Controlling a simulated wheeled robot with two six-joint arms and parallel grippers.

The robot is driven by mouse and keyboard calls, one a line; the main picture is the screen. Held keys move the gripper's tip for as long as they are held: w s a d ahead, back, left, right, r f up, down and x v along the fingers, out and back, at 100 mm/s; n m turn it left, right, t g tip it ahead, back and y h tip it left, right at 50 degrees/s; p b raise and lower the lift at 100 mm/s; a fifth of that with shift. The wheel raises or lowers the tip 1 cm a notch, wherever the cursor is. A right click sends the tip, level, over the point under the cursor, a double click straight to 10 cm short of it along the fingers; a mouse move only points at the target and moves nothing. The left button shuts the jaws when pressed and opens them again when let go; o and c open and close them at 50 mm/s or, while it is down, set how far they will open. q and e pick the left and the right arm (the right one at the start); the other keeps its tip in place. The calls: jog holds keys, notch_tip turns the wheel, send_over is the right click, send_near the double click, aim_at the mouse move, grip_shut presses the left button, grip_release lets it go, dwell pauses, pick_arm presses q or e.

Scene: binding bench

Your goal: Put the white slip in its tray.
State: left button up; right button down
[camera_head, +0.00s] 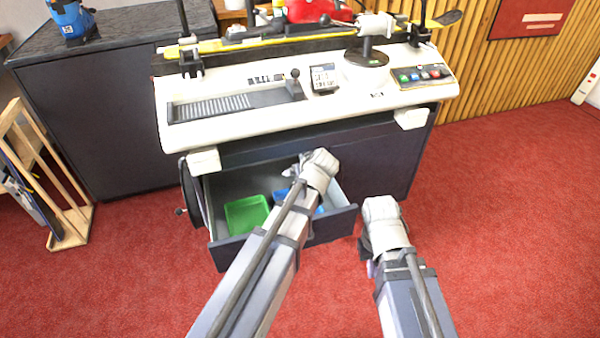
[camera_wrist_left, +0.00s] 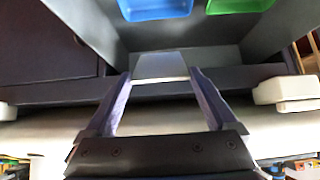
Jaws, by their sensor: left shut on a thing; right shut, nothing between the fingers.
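The white slip (camera_wrist_left: 160,67) spans between the fingers of my left gripper (camera_wrist_left: 160,76), which is shut on it, in the left wrist view. A blue tray (camera_wrist_left: 155,9) and a green tray (camera_wrist_left: 238,5) lie beyond it in the open drawer. The green tray (camera_head: 246,214) is at the drawer's left in the head view; the blue tray (camera_head: 281,195) is right of it, mostly behind my left arm. My left wrist is over the drawer; its fingers and the slip are not clear there. My right gripper (camera_head: 366,250) is shut and empty, right of the drawer.
The drawer front (camera_head: 332,228) stands out under the white bench top (camera_head: 225,128). A dark handwheel (camera_head: 190,193) sits by the drawer's left side. A wooden rack (camera_head: 72,190) stands on the floor at left. The red carpet (camera_head: 510,230) at right is clear.

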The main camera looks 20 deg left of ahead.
pick_arm(q)
notch_tip(320, 180, down, 12)
jog(key=b, duration=1.1)
jog(key=shift+r+b, duration=0.1)
jog(key=shift+b, duration=0.3)
jog(key=o, duration=1)
jog(key=shift+s+r, duration=0.1)
jog(key=shift+r, duration=0.1)
jog(key=shift+p+v, duration=1.8)
jog(key=shift+v, duration=0.55)
jog(key=shift+d, duration=0.1)
